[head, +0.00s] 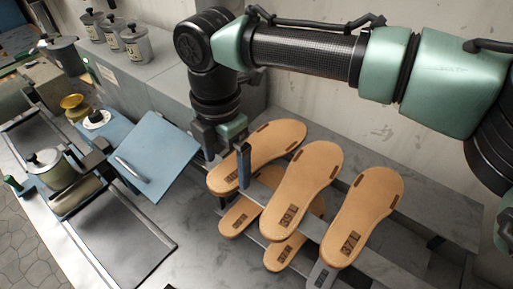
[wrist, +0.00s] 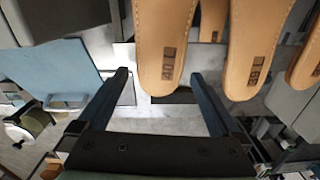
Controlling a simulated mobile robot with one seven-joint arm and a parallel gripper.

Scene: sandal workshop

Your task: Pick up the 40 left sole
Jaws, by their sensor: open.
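The 40 left sole is the tan sole (head: 270,143) at the upper left of the rack, its heel toward my gripper. Its label is partly hidden in the head view. In the wrist view the sole (wrist: 165,35) hangs down from the top, and its dark label is upside down and hard to read. My gripper (head: 226,162) is open at the heel end. In the wrist view its two fingers (wrist: 160,76) stand left and right of the heel, with gaps on both sides.
The 39 left sole (head: 308,180) and 37 left sole (head: 366,210) lie close to the right. More soles (head: 240,217) sit on a lower level. A blue board (head: 158,150) is to the left. A wall rises behind the rack.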

